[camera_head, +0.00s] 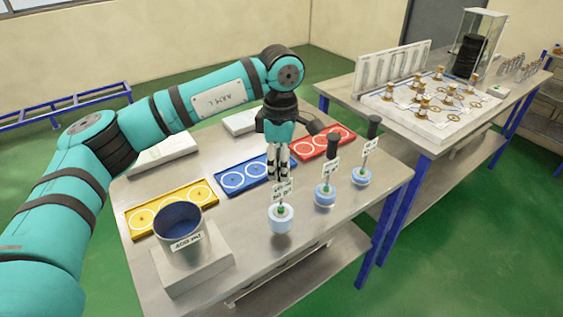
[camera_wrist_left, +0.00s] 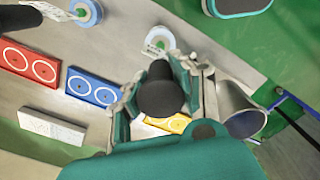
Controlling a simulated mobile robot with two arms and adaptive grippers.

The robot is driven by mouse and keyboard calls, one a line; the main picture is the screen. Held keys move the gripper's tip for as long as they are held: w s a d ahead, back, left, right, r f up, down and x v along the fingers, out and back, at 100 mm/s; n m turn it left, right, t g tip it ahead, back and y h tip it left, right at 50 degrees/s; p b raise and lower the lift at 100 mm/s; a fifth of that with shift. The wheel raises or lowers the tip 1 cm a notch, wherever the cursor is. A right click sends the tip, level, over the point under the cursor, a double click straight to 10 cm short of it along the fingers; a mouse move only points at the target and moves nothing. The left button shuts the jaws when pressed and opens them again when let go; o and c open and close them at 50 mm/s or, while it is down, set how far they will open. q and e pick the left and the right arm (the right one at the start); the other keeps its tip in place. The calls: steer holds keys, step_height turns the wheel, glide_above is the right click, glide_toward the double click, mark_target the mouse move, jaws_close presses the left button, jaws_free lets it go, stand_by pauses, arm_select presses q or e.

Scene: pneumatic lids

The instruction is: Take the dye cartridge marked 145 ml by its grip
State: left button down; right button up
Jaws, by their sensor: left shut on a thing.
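Three dye cartridges with pale blue and white bodies, green centres, white tags and black grips stand along the table's right side. My left gripper (camera_head: 278,176) is above the nearest cartridge (camera_head: 281,218) and shut on its black grip (camera_wrist_left: 161,90); its fingers hide the grip in the head view. That cartridge's body and tag also show in the left wrist view (camera_wrist_left: 160,40). The middle cartridge (camera_head: 325,193) and the far cartridge (camera_head: 362,177) stand apart from the gripper. The tag numbers are too small to read surely. My right gripper is not in view.
A metal beaker (camera_head: 181,232) stands on a pale block at the table's front left. Yellow (camera_head: 172,207), blue (camera_head: 243,173) and red (camera_head: 322,142) trays with ringed places lie in a row. A second table (camera_head: 435,145) at the right bears a board with several brass parts.

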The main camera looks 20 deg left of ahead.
arm_select(q)
steer(key=s+d+r+b, duration=0.1)
steer(key=s+d+b, duration=0.2)
steer(key=s, duration=0.9)
steer(key=shift+s+r+b, duration=0.15)
steer(key=shift+b, duration=0.25)
steer(key=shift+d+r, duration=0.1)
